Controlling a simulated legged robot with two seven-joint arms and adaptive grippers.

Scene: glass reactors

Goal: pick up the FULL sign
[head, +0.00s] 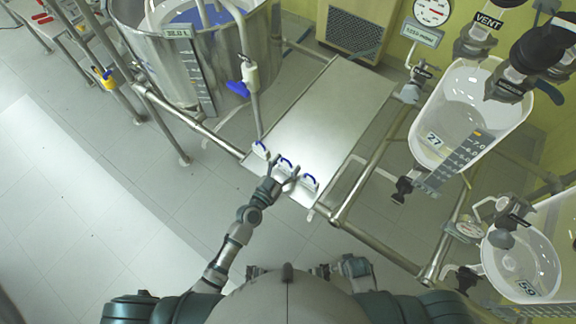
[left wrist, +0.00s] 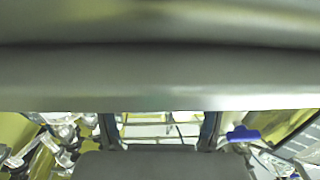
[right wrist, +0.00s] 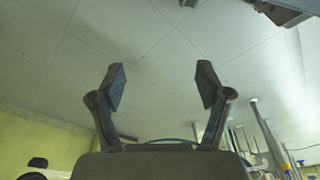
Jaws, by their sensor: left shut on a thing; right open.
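Three small white signs with blue hooped tops stand in a row on the near edge of a metal shelf: a left sign (head: 261,149), a middle sign (head: 286,164) and a right sign (head: 310,182). Their lettering is too small to read, so I cannot tell which says FULL. My left gripper (head: 282,174) is at the shelf edge with its fingers around the middle sign, shut on it. In the left wrist view the shelf's edge fills the top and the held sign is hidden. My right gripper (right wrist: 161,84) is open and empty above the floor.
The metal shelf (head: 325,115) is otherwise bare. A large steel-and-glass vessel (head: 190,70) with a blue-handled valve stands at the left. Glass vessels (head: 470,115) and (head: 522,262) hang at the right. Metal rails (head: 375,245) run along the front; floor (head: 80,190) is clear at left.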

